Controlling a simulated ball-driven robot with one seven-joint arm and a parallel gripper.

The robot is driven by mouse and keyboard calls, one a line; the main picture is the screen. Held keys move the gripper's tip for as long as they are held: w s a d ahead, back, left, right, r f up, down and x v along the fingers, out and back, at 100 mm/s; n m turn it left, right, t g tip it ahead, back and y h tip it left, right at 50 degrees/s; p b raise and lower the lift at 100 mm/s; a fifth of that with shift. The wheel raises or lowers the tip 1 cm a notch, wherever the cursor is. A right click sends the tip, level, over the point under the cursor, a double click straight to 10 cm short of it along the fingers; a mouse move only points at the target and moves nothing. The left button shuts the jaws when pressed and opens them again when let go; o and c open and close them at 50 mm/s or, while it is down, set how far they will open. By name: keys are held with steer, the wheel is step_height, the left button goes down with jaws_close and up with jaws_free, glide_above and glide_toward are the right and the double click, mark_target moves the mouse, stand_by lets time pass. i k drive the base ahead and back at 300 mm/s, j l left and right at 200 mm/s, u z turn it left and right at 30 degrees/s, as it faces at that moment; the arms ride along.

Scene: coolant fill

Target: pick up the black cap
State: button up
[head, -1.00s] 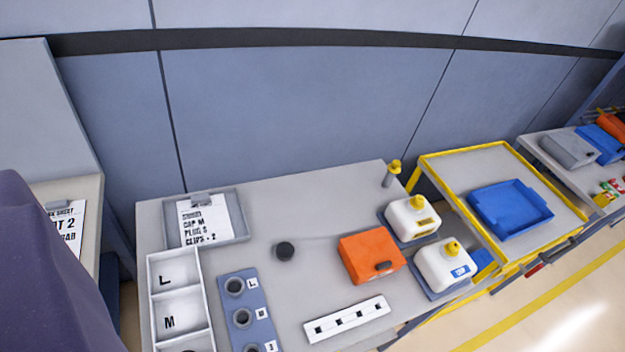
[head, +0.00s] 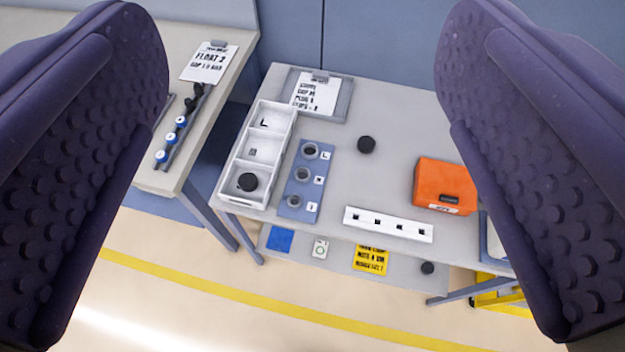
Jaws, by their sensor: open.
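A round black cap (head: 366,144) lies on the grey tabletop (head: 395,110), near its middle. A second black round piece (head: 247,181) sits in the front compartment of the white tray (head: 228,178). A third small black round piece (head: 427,268) is on the lower shelf. I cannot tell the sizes apart for certain. My gripper (head: 300,55) is open and empty, its two dark purple padded fingers wide apart at the left and right of the picture. The cap on the tabletop shows between the fingers, well beyond them and touched by neither.
A blue-grey plate with rings (head: 303,182) stands beside the white tray. An orange box (head: 444,186) and a white strip with square holes (head: 388,224) lie right of it. A clipboard (head: 318,95) is at the back. Tabletop around the cap is clear.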

mark_target(366, 143)
steer(key=i+z, duration=0.45)
steer(key=i, duration=0.15)
steer(key=i+j+z, duration=0.3)
steer(key=i+z, duration=0.15)
steer(key=i, duration=0.15)
